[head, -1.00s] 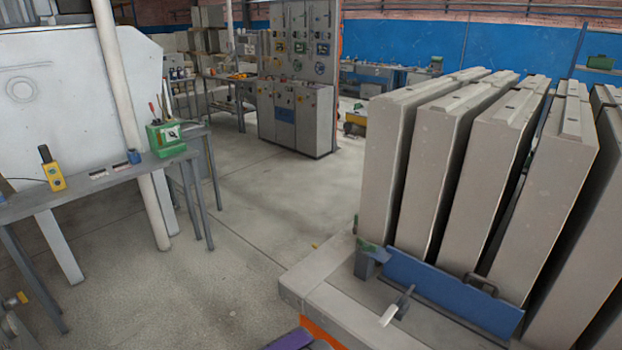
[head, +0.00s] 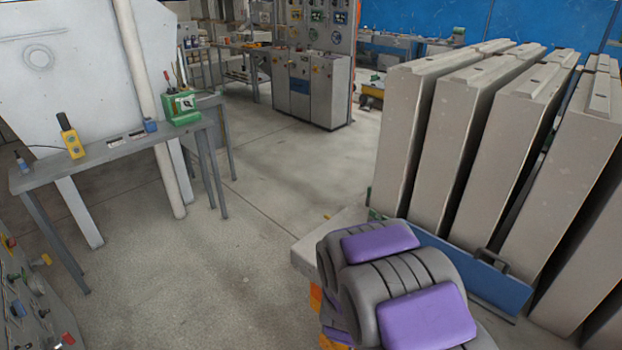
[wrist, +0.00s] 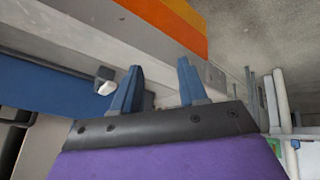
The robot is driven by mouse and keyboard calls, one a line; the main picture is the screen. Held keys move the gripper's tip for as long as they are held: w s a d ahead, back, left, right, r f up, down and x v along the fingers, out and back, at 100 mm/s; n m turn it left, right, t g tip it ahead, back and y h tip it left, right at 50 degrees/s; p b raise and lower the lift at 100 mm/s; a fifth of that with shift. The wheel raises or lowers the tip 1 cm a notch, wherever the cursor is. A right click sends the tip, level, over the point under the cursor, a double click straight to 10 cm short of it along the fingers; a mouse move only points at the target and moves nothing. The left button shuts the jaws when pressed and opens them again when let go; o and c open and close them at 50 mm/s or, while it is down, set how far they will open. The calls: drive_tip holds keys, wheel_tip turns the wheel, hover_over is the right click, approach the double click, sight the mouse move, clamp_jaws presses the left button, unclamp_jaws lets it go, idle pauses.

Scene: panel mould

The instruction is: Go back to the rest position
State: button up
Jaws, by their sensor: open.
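My gripper (wrist: 157,88) shows in the wrist view with its two blue fingers apart and nothing between them. A grey ledge and an orange band lie behind the fingers. A small white-tipped handle (wrist: 106,84) shows just left of the left finger; I cannot tell whether they touch. In the head view my grey and purple arm rises at the bottom right, in front of the pale block base (head: 318,245). The gripper's fingers are not visible there.
Tall grey panels (head: 408,140) stand in a row at right behind a blue bar (head: 455,258). A table (head: 110,152) at left carries a yellow control box (head: 72,143) and a green device (head: 181,108). The floor (head: 250,225) between is clear.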

drive_tip(key=s+a+r+g+y, duration=0.25)
drive_tip(key=s+r, duration=0.25)
drive_tip(key=r, duration=0.3)
drive_tip(key=s+d+r+g, duration=0.2)
drive_tip(key=s+r, duration=0.6)
drive_tip(key=s, duration=0.5)
drive_tip(key=s+d+r+g, duration=0.3)
drive_tip(key=s+r, duration=0.5)
drive_tip(key=s, duration=0.5)
drive_tip(key=shift+s+m, duration=0.2)
drive_tip(key=shift+m, duration=0.2)
